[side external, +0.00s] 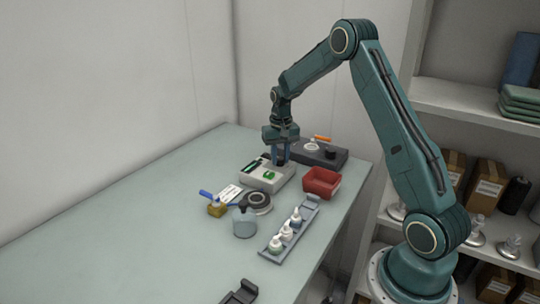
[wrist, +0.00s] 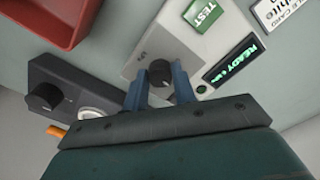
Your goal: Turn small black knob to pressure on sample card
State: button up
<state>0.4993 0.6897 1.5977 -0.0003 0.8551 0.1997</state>
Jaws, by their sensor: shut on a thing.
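The small black knob (wrist: 160,74) sits on the pale grey device, between the blue fingers of my gripper (wrist: 160,88). My gripper is shut on it, with a finger on either side. In the side view my gripper (side external: 281,161) points down at the device (side external: 262,182), and the knob is hidden there. The device has a green TEST button (wrist: 203,14) and a dark display (wrist: 232,61) reading READY. A white card (wrist: 286,12) with print, partly cut off, lies beyond the device; a white card (side external: 229,193) also shows in the side view.
A dark box (wrist: 75,85) with a larger black knob (wrist: 45,97), a pale disc and an orange part stands beside the device. A red bin (side external: 321,182) is close by. A bottle rack (side external: 288,233), a round dark-topped item (side external: 258,201) and a grey-blue jar (side external: 244,223) stand in front.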

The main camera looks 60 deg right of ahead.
aim_at(280, 158)
jog(key=shift+w+m, duration=0.1)
jog(key=shift+m, duration=1.4)
jog(key=o, duration=1)
jog(key=shift+r, duration=0.1)
notch_tip(280, 158, up, 14)
